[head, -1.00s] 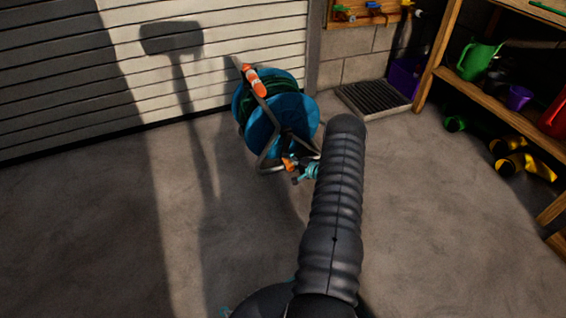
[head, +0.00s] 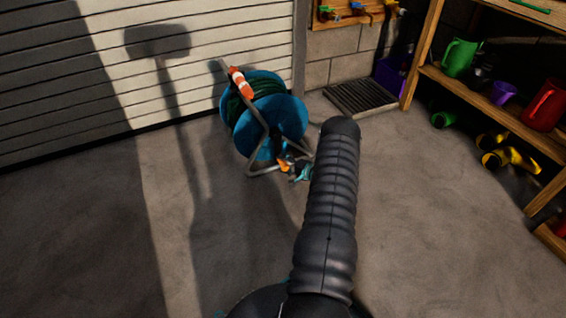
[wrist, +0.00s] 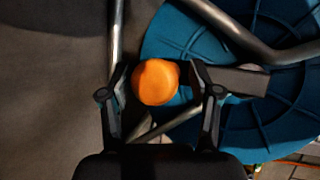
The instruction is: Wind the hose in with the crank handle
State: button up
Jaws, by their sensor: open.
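The hose reel has a blue drum (head: 275,125) with green hose (head: 262,92) wound on it. It stands in a grey metal frame (head: 256,112) with an orange and white grip (head: 240,82) at the top. The orange crank knob (wrist: 155,82) shows end-on in the wrist view, in front of the blue drum (wrist: 190,40). My gripper (wrist: 157,72) is open, with one finger on each side of the knob. Whether either finger touches it I cannot tell. In the head view my arm hides most of the gripper.
A ribbed shutter door (head: 200,40) is behind the reel. A dark floor grate (head: 360,98) lies behind it to the right. A wooden shelf (head: 490,105) with watering cans stands at the right. The concrete floor (head: 90,230) at the left is clear.

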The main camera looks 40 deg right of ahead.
jog(key=s+a+p, duration=0.1)
jog(key=s+a, duration=0.1)
jog(key=s, duration=0.5)
jog(key=shift+s, duration=0.25)
dwell(0.5)
